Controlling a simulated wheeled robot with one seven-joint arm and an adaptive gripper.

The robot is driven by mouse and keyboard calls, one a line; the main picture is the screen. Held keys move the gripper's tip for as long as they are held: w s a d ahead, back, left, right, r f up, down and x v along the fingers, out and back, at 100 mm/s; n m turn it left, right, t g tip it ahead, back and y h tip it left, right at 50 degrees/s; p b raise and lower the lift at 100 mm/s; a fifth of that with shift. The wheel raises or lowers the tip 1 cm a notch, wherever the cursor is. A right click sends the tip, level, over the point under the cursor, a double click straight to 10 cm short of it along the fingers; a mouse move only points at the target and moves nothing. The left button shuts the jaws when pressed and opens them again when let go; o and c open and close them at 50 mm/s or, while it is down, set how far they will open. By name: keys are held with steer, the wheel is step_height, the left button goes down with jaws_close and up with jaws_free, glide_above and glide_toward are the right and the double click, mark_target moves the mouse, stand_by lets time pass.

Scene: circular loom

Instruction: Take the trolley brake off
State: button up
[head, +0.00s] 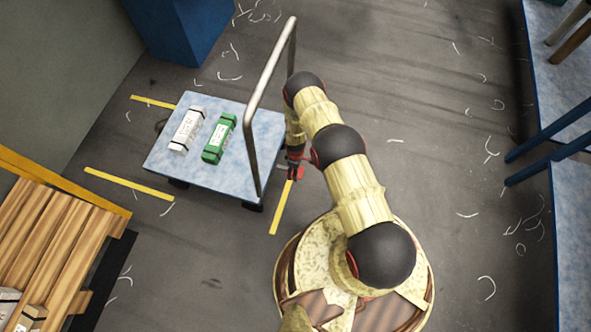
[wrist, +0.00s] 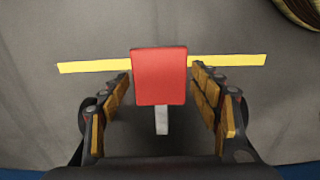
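The trolley (head: 218,158) has a blue flat deck and a tall metal push handle (head: 262,95) on its right side. A red pedal (wrist: 160,76) on a pale metal stem lies between my gripper's fingers in the wrist view; I take it to be the brake. A small red part at the trolley's right edge shows in the head view (head: 299,172), just below my gripper. My gripper (wrist: 166,101) is open, with its padded fingers on both sides of the pedal and a gap on each side. Whether any finger touches the pedal from below is hidden.
A white box (head: 187,130) and a green box (head: 219,138) lie on the trolley deck. Yellow floor lines (head: 129,184) surround it. A wooden pallet (head: 50,235) stands lower left, a blue bin (head: 180,30) at the top, blue benches (head: 560,95) at right. Floor between is mostly clear, with scattered pale scraps.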

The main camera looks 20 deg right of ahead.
steer(key=shift+o, duration=0.7)
steer(key=shift+w+r, duration=0.1)
steer(key=shift+r, duration=0.55)
step_height(320, 180, up, 11)
steer(key=shift+f, duration=0.15)
